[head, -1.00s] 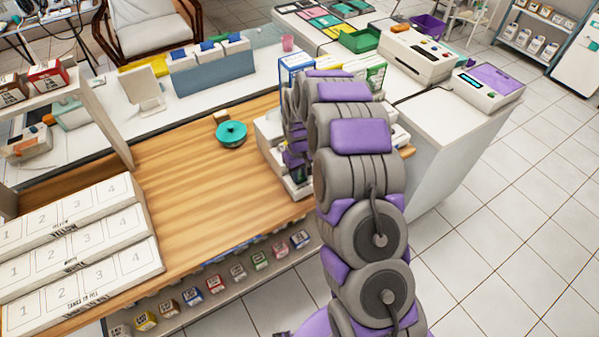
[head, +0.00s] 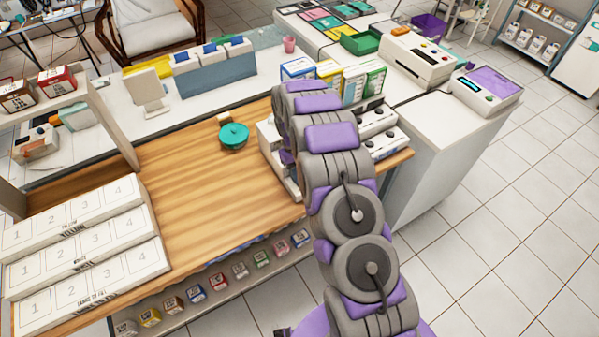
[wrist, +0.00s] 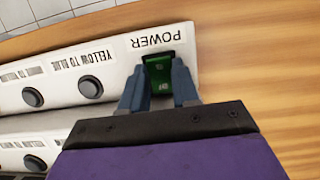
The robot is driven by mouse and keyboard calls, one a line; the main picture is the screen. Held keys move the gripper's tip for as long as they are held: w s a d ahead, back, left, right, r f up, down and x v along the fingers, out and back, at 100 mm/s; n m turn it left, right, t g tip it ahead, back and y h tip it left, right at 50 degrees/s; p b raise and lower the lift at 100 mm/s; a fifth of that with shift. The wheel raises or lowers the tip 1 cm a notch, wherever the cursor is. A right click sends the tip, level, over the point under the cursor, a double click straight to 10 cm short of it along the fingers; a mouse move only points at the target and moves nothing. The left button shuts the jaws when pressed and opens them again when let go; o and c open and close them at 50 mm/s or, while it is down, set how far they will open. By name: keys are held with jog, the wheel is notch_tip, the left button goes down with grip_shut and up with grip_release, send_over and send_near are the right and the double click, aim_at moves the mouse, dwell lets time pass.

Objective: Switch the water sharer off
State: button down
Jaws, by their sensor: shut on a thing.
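The water sharer is a white stepped unit with black knobs (head: 380,145) at the right end of the wooden counter in the head view, partly hidden by my arm. In the wrist view its white face (wrist: 45,85) carries upside-down labels, including POWER and YELLOW TO BLUE. A green power switch (wrist: 158,64) sits beside the POWER label, near the unit's end. My gripper (wrist: 157,82) is shut on this switch, one grey finger on each side. Small lettering on the switch is too blurred to read surely. My arm hides the gripper in the head view.
Several coloured boxes (head: 350,80) stand behind the unit. The counter's middle is clear.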

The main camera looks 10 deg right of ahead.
jog(key=shift+r, duration=0.1)
jog(key=c, duration=0.8)
grip_release()
jog(key=shift+c, duration=0.2)
jog(key=p+v, duration=0.2)
jog(key=v, duration=1.5)
jog(key=shift+p, duration=0.3)
jog(key=shift+w+r, duration=0.1)
jog(key=shift+w, duration=0.05)
